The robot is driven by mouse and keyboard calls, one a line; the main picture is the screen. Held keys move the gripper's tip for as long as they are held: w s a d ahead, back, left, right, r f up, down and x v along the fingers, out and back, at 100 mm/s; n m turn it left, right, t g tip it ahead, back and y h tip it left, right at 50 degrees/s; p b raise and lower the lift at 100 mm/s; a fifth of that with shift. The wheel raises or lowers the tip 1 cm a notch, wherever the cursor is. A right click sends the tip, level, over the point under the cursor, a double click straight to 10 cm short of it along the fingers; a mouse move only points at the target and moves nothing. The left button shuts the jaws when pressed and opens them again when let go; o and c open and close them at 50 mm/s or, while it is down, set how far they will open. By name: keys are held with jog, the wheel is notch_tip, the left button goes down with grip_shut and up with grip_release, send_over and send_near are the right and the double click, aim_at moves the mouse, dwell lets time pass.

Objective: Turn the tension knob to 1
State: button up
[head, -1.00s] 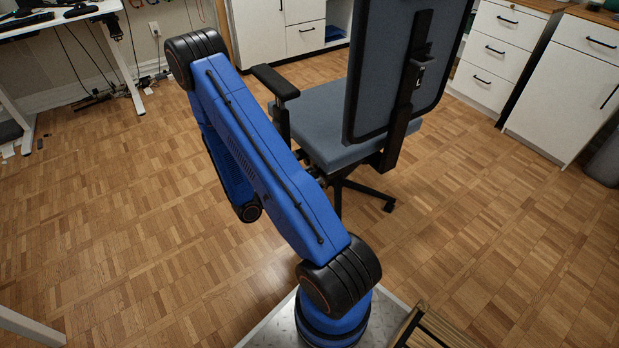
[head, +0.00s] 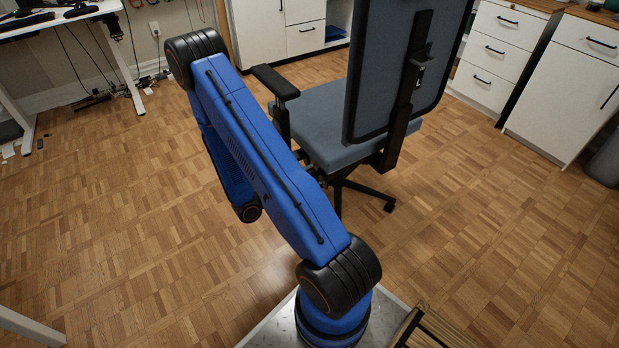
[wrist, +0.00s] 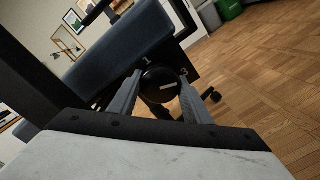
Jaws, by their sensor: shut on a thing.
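The tension knob (wrist: 158,78) is a round black knob with a short pale bar on its face. It sits under the blue-grey seat (wrist: 124,48) of the office chair in the wrist view. White figures 1 (wrist: 148,62) and 3 (wrist: 185,72) show beside it, at its upper left and right. The pale bar lies nearly level, tilted slightly up to the right. My gripper (wrist: 160,82) has a grey finger on each side of the knob and is shut on it. In the head view the chair (head: 330,125) stands upright; my arm hides the gripper and knob.
A black armrest (head: 275,82) and the tall backrest (head: 385,75) rise near my arm. White cabinets (head: 500,55) stand behind at the right, a white desk (head: 60,25) at the left. The parquet floor (head: 120,230) is open around the chair.

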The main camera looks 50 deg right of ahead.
jog(key=shift+m, duration=0.4)
jog(key=o, duration=1.1)
jog(key=shift+c, duration=0.2)
jog(key=shift+n, duration=0.3)
